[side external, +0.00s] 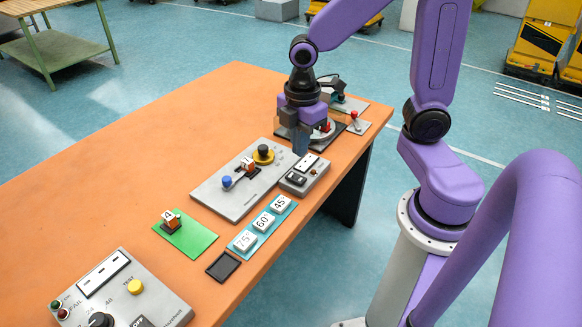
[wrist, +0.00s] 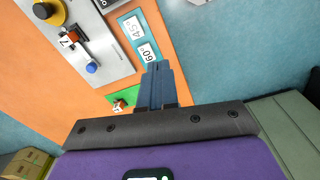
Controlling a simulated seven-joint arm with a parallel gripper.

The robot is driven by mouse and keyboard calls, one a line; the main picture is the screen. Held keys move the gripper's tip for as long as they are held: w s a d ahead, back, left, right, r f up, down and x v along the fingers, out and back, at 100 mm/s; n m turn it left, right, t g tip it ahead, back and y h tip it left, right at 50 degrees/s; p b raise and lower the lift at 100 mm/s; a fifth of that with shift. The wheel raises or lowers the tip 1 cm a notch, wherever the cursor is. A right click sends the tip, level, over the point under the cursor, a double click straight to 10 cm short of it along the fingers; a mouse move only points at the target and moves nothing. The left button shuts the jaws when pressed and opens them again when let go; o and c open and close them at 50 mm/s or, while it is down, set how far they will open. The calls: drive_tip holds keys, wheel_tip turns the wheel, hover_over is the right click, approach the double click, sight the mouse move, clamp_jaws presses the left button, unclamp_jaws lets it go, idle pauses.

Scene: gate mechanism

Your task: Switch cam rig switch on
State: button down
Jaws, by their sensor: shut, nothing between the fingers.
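A small grey box with a black rocker switch (side external: 296,179) and a white label strip stands near the table's right edge; I cannot read its label or tell the rocker's setting. Its edge also shows at the top of the wrist view (wrist: 107,4). Beside it is a grey panel (side external: 222,204) with a blue knob (side external: 227,181), a yellow-based black knob (side external: 263,153) and a red-white block (side external: 247,164). My gripper (side external: 301,150) points down just beyond the box's far end, shut and empty. Its blue fingers (wrist: 157,72) show together in the wrist view.
Behind my gripper is a dark-based rig with a small red-knobbed lever (side external: 354,115). Angle cards (side external: 263,222), a green mat (side external: 186,234) with a numbered block, a black tray (side external: 223,266) and a button panel (side external: 122,295) lie nearer. The table's left side is clear.

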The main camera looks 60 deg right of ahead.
drive_tip(key=w+d+f+n, duration=0.2)
drive_tip(key=w+d+f, duration=0.2)
drive_tip(key=w+d, duration=0.5)
drive_tip(key=shift+d+f, duration=0.25)
drive_tip(key=shift+d, duration=0.2)
hover_over(292, 176)
wheel_tip(292, 176, down, 12)
drive_tip(key=shift+w, duration=0.15)
drive_tip(key=shift+f, duration=1)
drive_tip(key=shift+w+f+g, duration=0.15)
drive_tip(key=shift+f+g, duration=0.05)
drive_tip(key=shift+g, duration=0.1)
drive_tip(key=shift+s+r, duration=0.1)
drive_tip(key=shift+s, duration=0.15)
